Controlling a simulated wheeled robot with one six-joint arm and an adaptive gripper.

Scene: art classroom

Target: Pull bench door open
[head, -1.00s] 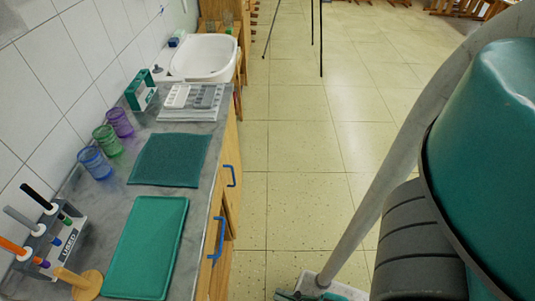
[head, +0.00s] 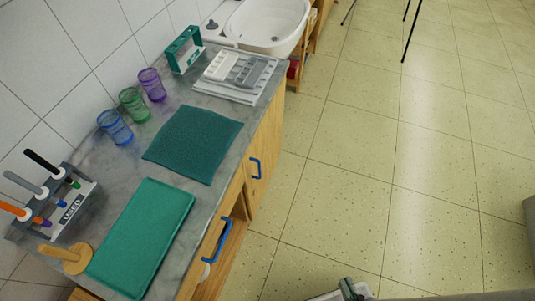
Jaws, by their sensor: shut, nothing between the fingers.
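The wooden bench (head: 285,88) runs along the wall at the left under a grey top. Its far door, with a blue handle (head: 256,168), looks shut. Beside the nearer blue handle (head: 218,242) a gap shows a dark inside and an orange-brown wooden shelf (head: 233,256). The nearer door seems to stand off the bench front, but its exact angle is hard to tell. A grey, white and green part of mine shows at the bottom edge, right of the bench. No fingertips can be made out, and nothing of mine touches either handle.
A white sink (head: 268,25) stands beyond. Open tiled floor (head: 370,180) lies right of the bench.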

